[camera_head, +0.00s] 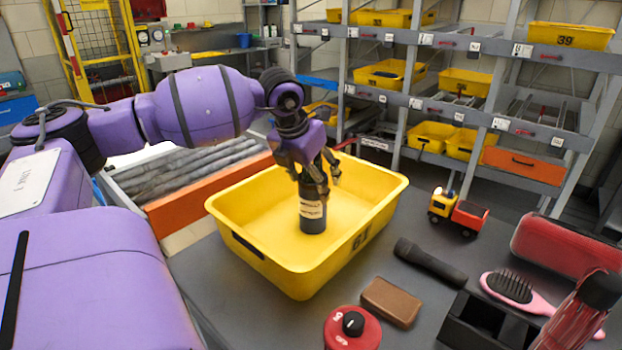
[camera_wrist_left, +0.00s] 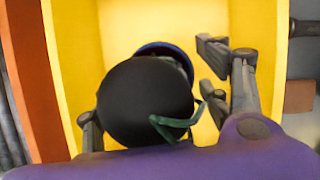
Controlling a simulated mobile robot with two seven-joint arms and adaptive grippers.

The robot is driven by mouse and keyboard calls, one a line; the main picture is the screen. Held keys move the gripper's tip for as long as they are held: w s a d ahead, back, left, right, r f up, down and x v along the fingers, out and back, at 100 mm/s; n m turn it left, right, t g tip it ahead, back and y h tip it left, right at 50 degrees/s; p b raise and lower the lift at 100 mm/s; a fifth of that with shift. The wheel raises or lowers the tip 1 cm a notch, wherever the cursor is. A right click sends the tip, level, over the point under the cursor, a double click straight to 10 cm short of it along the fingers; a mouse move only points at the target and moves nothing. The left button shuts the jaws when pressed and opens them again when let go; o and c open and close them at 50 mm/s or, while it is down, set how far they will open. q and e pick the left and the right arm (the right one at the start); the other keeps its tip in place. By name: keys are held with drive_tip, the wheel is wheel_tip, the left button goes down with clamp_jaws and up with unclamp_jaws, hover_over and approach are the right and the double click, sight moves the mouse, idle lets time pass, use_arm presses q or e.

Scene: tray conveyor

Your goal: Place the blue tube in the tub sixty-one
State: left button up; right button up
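The yellow tub marked 61 (camera_head: 262,276) stands on the grey table in the head view; its floor and walls fill much of the wrist view (camera_wrist_left: 72,40). A dark upright tube with a pale label (camera_head: 312,224) stands inside it, seemingly on its floor. In the wrist view its dark round end and a blue edge (camera_wrist_left: 160,47) show; this seems to be the blue tube. My left gripper (camera_head: 322,178) is over the tub, around the tube's top. Its fingers (camera_wrist_left: 160,95) are spread, with a gap beside the right finger. My right gripper is out of view.
A toy truck (camera_head: 458,213), black torch (camera_head: 430,262), brown block (camera_head: 391,302), red round object (camera_head: 352,329), pink brush (camera_head: 517,291) and red case (camera_head: 568,246) lie right of the tub. An orange-edged bay of grey rollers (camera_head: 185,178) is at left. Racks with yellow tubs stand behind.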

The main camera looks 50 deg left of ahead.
sight(306, 172)
use_arm(q)
drive_tip(key=p+v, duration=0.1)
drive_tip(key=v, duration=0.5)
drive_tip(key=p+v, duration=0.1)
drive_tip(key=v, duration=0.5)
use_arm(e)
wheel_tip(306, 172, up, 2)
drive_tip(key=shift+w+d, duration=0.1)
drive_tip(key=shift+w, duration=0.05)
use_arm(q)
drive_tip(key=shift+r, duration=0.15)
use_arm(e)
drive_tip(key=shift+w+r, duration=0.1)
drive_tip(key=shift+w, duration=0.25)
